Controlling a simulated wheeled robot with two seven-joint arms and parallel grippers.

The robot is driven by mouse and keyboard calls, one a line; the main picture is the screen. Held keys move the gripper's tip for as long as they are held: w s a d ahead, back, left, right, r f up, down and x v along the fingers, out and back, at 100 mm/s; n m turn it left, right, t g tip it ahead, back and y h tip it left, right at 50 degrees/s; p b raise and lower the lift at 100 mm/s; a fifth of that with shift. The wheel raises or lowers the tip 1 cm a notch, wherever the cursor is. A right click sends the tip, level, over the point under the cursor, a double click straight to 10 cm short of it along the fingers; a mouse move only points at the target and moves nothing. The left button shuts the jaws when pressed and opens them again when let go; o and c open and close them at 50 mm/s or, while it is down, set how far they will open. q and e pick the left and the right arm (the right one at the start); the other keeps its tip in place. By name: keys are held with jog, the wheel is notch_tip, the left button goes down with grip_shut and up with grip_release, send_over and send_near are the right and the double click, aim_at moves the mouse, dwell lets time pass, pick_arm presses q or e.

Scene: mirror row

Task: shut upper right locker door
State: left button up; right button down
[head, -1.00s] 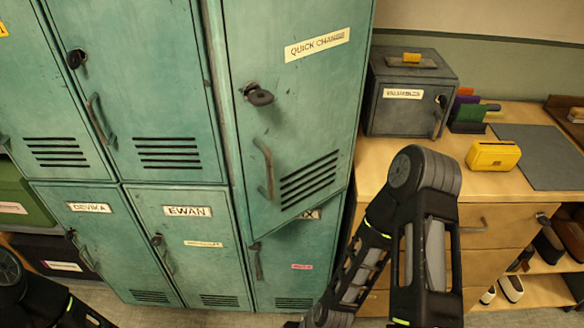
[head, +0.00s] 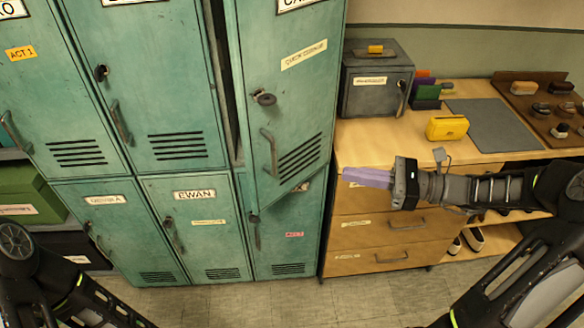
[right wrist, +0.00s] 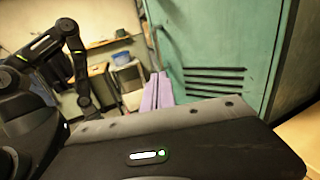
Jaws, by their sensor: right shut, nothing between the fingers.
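The upper right locker door (head: 290,75) is teal, with a "QUICK CHANGE" label, a dark lock knob, a grey pull handle and vent slots. It stands ajar, with a dark gap along its left edge and its lower corner out over the door below. My right gripper (head: 347,175) is shut and empty, its pale purple fingers pointing left, to the right of the door and apart from it. In the right wrist view the fingers (right wrist: 158,92) show beside the teal door (right wrist: 225,50). My left arm shows at the lower left; its gripper is out of view.
A wooden cabinet (head: 385,228) with drawers stands right of the lockers. On it are a grey cash box (head: 374,95), a yellow case (head: 447,128) and a grey mat (head: 492,125). The floor (head: 290,302) in front is clear.

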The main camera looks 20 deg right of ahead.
jog(key=shift+a+f, duration=0.1)
jog(key=shift+a, duration=0.05)
jog(key=b+x, duration=0.3)
jog(key=x, duration=1)
jog(key=shift+w+a, duration=0.25)
jog(key=shift+a, duration=0.1)
jog(key=shift+f, duration=0.1)
